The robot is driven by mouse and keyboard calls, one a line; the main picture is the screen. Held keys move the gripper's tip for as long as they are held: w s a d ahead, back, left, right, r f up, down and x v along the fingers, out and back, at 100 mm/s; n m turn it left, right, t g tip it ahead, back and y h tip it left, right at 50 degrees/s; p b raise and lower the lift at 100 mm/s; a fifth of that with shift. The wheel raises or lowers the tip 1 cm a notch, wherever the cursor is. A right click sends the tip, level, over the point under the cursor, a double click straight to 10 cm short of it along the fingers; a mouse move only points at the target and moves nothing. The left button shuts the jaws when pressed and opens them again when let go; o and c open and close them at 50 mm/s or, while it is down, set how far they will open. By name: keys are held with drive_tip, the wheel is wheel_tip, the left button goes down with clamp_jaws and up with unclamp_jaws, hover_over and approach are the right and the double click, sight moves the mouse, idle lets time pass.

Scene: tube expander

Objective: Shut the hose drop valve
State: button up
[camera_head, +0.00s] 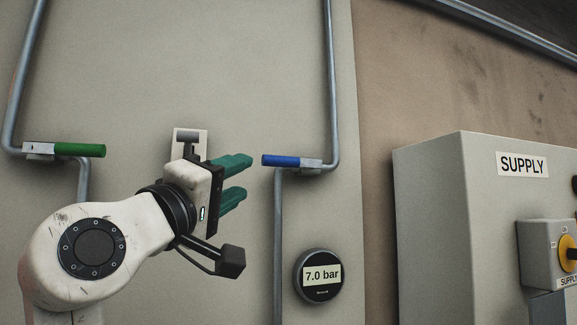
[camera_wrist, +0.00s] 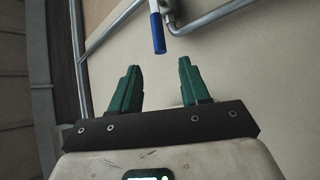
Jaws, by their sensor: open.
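Two lever valves sit on wall pipes, and I cannot tell from any label which one is the hose drop valve. The blue lever (camera_head: 280,161) points left from its valve body (camera_head: 311,165), lying along the short sideways run of the right pipe. The green lever (camera_head: 80,150) points right on the left pipe, also lying sideways. My gripper (camera_head: 247,175) is open and empty, its green fingers just left of the blue lever and apart from it. In the wrist view the blue lever (camera_wrist: 157,32) shows ahead of the gap between the fingertips (camera_wrist: 159,68).
A round gauge (camera_head: 320,275) reading 7.0 bar hangs below the right valve. A pale plate with a dark part (camera_head: 190,137) is on the wall behind my gripper. A grey SUPPLY cabinet (camera_head: 430,190) with a yellow rotary switch (camera_head: 569,253) stands at right.

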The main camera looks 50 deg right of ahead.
sight(269, 163)
drive_tip(key=p+x, duration=0.3)
drive_tip(key=x, duration=0.8)
drive_tip(key=shift+d, duration=0.3)
clamp_jaws()
